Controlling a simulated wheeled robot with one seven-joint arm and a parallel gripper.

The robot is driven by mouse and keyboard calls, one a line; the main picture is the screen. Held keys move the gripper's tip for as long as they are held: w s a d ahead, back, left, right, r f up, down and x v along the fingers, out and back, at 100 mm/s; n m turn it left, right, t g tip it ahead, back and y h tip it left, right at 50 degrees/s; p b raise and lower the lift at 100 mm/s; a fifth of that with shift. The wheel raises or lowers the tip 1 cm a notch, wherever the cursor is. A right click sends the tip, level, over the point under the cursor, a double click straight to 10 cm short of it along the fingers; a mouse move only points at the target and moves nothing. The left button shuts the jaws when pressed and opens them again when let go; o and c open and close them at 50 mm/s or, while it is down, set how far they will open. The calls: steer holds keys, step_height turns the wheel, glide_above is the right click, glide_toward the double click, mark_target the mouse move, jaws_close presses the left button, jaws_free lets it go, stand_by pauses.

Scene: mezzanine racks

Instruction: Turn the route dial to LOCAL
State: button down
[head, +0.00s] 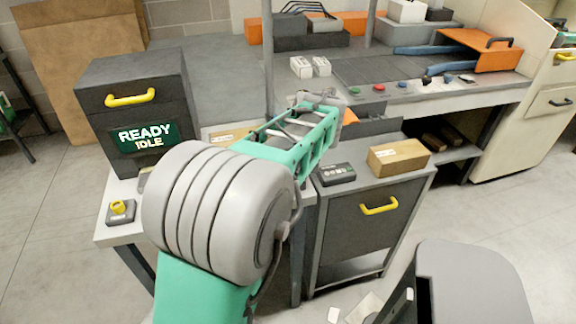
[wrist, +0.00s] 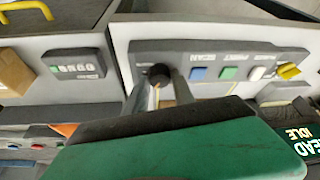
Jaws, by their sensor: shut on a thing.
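The route dial (wrist: 159,73) shows in the wrist view as a round black knob near the left end of a dark grey button panel (wrist: 214,59). My gripper (wrist: 159,88) reaches up to it from below in that view, one finger on each side, shut on the knob. The pointer and position marks are hidden or too small to read, so I cannot tell the dial's setting. In the head view my arm hides the gripper and the dial. A dark display (head: 147,138) reads READY and IDLE.
Blue (wrist: 198,74), green (wrist: 229,73) and white (wrist: 258,73) buttons sit beside the dial, with a yellow knob (wrist: 289,71) farther right.

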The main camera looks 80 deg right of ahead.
steer(key=n+y+p, duration=0.1)
steer(key=n, duration=0.2)
steer(key=n+t+y+p, duration=0.1)
steer(key=n, duration=0.2)
steer(key=shift+s+d, duration=0.1)
steer(key=shift+d, duration=0.05)
stand_by(0.3)
steer(key=c, duration=1.1)
jaws_free()
steer(key=p+v, duration=0.1)
steer(key=v, duration=0.6)
steer(key=shift+s+r, duration=0.2)
steer(key=shift+r, duration=0.15)
